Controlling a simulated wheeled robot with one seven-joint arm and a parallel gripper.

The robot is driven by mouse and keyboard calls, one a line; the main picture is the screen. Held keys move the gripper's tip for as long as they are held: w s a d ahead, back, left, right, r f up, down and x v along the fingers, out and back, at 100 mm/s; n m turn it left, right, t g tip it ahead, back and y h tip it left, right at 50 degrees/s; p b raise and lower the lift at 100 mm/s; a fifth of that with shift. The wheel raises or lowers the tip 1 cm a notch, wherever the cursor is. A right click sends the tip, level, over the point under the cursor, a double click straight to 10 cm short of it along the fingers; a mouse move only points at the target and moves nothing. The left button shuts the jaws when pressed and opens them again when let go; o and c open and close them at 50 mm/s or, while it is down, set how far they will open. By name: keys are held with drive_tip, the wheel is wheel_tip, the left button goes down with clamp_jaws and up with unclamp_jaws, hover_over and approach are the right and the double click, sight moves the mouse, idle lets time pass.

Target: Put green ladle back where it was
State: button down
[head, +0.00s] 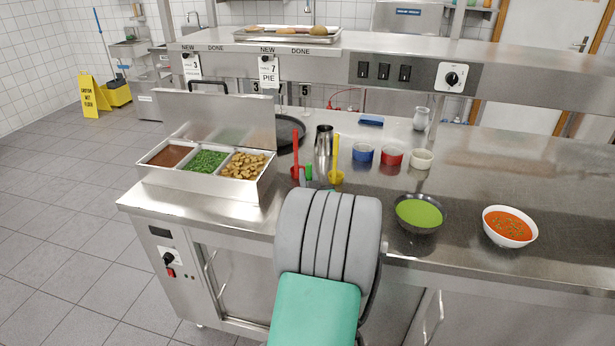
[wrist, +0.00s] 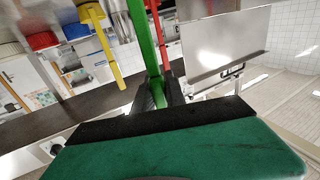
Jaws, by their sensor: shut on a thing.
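The green ladle shows in the wrist view as a long green handle (wrist: 143,38) between my gripper's dark fingers (wrist: 155,97). My gripper is shut on that handle. In the head view only a small green part of the ladle (head: 309,171) shows above my grey arm, which hides most of the gripper. The red ladle (head: 295,152) stands upright just left of it and the yellow ladle (head: 336,158) just right. Both also show in the wrist view, the yellow one (wrist: 101,45) and the red one (wrist: 178,83). The green ladle's bowl is hard to make out.
A food warmer (head: 205,190) with three filled compartments stands left of the ladles. Green (head: 419,212) and orange (head: 510,227) soup bowls sit at right.

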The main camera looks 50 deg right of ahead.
drive_tip(key=c, duration=1.4)
unclamp_jaws()
